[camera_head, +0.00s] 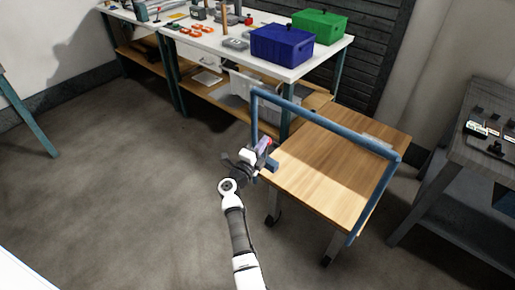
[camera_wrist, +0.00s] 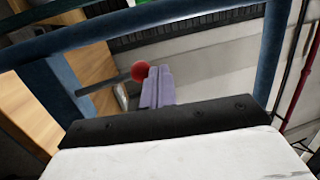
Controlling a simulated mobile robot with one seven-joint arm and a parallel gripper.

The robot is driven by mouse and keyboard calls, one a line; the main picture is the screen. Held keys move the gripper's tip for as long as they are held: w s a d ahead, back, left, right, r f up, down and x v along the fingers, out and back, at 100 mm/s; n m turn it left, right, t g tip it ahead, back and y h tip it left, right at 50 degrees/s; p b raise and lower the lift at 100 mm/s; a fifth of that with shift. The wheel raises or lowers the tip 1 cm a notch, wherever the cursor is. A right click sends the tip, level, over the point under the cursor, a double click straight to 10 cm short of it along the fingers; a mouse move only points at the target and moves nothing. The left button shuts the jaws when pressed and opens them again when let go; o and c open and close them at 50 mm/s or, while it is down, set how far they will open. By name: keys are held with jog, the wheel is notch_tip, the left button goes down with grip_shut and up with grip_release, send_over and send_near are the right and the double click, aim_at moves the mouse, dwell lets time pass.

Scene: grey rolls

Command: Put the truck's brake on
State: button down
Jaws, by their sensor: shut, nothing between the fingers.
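The truck is a wooden-topped cart (camera_head: 325,165) with a blue tube frame (camera_head: 330,122). In the wrist view a red ball knob (camera_wrist: 140,71) sits at the end of a dark blue-grey bar that comes from the left, by the frame's blue post (camera_wrist: 52,98); it looks like the brake lever. My gripper (camera_head: 264,144) is at the truck's near left corner. In the wrist view its pale purple fingers (camera_wrist: 158,86) are shut and empty. The knob is just left of the fingertips; whether they touch cannot be told. In the head view my gripper largely hides the knob.
A white-topped workbench (camera_head: 225,38) with a blue box (camera_head: 281,43) and a green box (camera_head: 319,26) stands behind the truck. A grey table (camera_head: 462,150) stands at the right. The floor (camera_head: 130,160) left of my arm is clear.

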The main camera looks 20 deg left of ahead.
jog(key=shift+d+f+x, duration=0.15)
jog(key=shift+x, duration=0.7)
jog(key=shift+d+f+x, duration=0.15)
jog(key=shift+x, duration=0.75)
jog(key=shift+r, duration=0.2)
